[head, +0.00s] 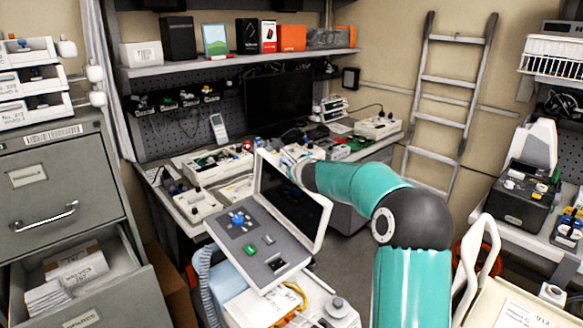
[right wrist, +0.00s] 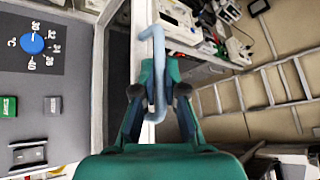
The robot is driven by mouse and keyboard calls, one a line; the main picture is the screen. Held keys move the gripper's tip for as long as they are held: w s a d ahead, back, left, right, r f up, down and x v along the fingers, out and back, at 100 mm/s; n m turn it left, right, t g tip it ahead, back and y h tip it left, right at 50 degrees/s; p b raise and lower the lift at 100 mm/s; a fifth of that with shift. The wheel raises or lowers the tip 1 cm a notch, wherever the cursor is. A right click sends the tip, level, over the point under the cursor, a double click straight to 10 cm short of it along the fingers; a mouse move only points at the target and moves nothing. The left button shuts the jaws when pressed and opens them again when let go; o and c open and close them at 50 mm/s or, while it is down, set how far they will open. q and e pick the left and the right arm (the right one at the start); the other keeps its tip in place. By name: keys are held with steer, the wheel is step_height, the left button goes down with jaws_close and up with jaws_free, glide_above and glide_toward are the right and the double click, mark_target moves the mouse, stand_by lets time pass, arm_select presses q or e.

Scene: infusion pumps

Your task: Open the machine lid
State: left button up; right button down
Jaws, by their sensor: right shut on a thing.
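The machine has a grey panel (head: 245,240) with a blue knob (head: 237,219) and a green button. Its white-edged lid (head: 325,232) with a dark inner face (head: 290,198) stands raised at the panel's far side. In the right wrist view the panel with the blue knob (right wrist: 32,43) is at the left. There my right gripper (right wrist: 158,80) is shut on a pale blue handle (right wrist: 157,48) beside the lid's white edge. In the head view my right arm reaches behind the lid, and its fingers are mostly hidden. My left gripper is out of view.
A workbench with several devices (head: 215,165) and a dark monitor (head: 279,100) stands behind the machine. A grey filing cabinet (head: 52,180) with an open drawer is at the left. A ladder (head: 447,84) leans on the back wall. A side table with equipment (head: 528,194) is at the right.

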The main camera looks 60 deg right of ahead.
stand_by(0.3)
steer(key=c, duration=1.5)
jaws_free()
steer(key=v, duration=1.2)
steer(key=shift+s+f, duration=0.1)
